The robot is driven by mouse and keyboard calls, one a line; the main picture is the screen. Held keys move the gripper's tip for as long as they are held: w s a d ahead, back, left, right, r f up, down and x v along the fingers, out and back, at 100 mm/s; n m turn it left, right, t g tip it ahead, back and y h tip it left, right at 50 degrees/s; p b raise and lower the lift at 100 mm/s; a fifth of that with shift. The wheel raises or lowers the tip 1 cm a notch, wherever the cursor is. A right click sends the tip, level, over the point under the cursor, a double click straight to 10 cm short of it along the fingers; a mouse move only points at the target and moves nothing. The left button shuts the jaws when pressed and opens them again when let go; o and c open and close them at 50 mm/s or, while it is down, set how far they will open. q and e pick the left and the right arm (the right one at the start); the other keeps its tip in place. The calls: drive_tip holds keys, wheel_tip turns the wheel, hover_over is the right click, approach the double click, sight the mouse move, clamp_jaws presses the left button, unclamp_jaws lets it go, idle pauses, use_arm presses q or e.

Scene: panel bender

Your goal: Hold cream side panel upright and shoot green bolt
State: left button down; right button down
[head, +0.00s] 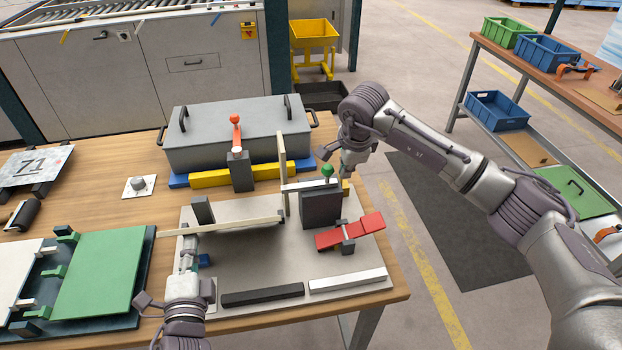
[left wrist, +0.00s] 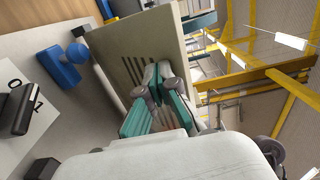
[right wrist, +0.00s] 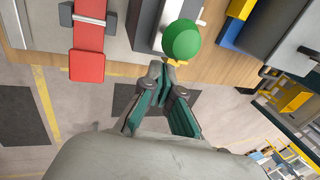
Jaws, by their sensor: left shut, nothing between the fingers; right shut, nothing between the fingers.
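The cream side panel (head: 225,229) shows as a thin upright edge on the grey fixture plate. In the left wrist view its slotted face (left wrist: 125,55) stands beside my fingers. My left gripper (head: 189,240) is shut and empty at the panel's left end; its fingertips (left wrist: 158,78) are close to the face, and I cannot tell if they touch. The green bolt knob (head: 328,171) sits on top of a dark block (head: 320,208). My right gripper (head: 345,178) is shut and empty just right of the knob; its fingertips (right wrist: 166,75) are close to the knob (right wrist: 181,40).
Another cream upright piece (head: 282,165) stands left of the block. A red clamp handle (head: 350,232) lies in front of it. A grey lidded box (head: 238,138) stands behind. Dark and white bars (head: 262,295) lie along the plate's front.

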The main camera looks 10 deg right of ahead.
sight(322, 171)
use_arm(q)
drive_tip(key=shift+w, duration=1.85)
drive_tip(key=shift+w, duration=2.25)
drive_tip(key=shift+w, duration=2.3)
use_arm(e)
drive_tip(key=shift+a, duration=2.85)
drive_tip(key=shift+d+r, duration=0.1)
drive_tip(key=shift+d, duration=0.7)
